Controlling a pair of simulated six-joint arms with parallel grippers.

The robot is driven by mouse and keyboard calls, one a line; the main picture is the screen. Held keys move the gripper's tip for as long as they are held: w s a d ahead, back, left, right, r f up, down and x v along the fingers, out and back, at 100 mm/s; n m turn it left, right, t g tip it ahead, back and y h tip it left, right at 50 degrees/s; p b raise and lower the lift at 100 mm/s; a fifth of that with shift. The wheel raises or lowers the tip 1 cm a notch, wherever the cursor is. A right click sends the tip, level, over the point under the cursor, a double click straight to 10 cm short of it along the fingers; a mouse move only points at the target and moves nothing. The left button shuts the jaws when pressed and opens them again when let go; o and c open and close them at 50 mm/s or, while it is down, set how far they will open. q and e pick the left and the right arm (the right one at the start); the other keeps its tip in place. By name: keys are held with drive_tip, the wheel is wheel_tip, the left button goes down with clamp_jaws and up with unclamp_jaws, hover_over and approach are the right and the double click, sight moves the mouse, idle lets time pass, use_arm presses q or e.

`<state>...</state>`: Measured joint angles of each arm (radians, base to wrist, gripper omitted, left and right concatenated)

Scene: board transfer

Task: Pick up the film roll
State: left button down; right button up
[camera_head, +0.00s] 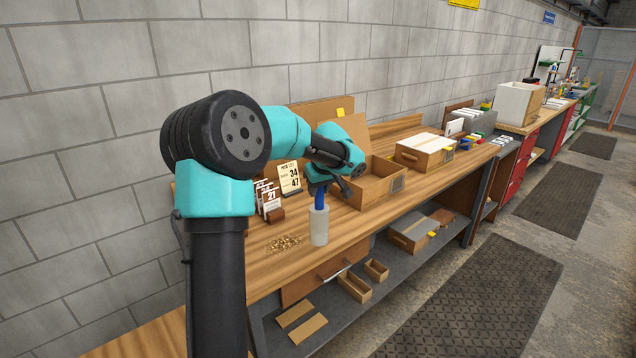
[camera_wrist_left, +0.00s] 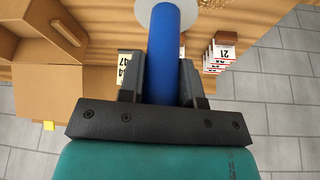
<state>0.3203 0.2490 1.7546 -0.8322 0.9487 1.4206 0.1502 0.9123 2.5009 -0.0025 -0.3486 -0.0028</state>
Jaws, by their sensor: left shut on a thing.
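The film roll (camera_head: 319,227) is a whitish translucent cylinder with a blue handle (camera_head: 320,198) rising from its top. It is upright near the front edge of the bench; I cannot tell if its base touches the wood. My left gripper (camera_head: 321,187) is above it, pointing down, shut on the blue handle. In the left wrist view my gripper's two dark fingers (camera_wrist_left: 164,78) lie on either side of the blue handle (camera_wrist_left: 165,45). The pale end of the film roll (camera_wrist_left: 198,5) shows at the top edge there. My right gripper is not in view.
An open cardboard box (camera_head: 378,188) stands right of my gripper on the wooden bench (camera_head: 345,232). Number cards (camera_head: 268,198) and a sign (camera_head: 289,177) stand to the left. Small brown bits (camera_head: 284,244) lie in front. A lower shelf (camera_head: 385,283) holds small boxes.

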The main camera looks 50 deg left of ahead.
use_arm(q)
drive_tip(key=shift+s+d+r, duration=0.1)
drive_tip(key=shift+s+d, duration=0.3)
drive_tip(key=shift+d, duration=0.1)
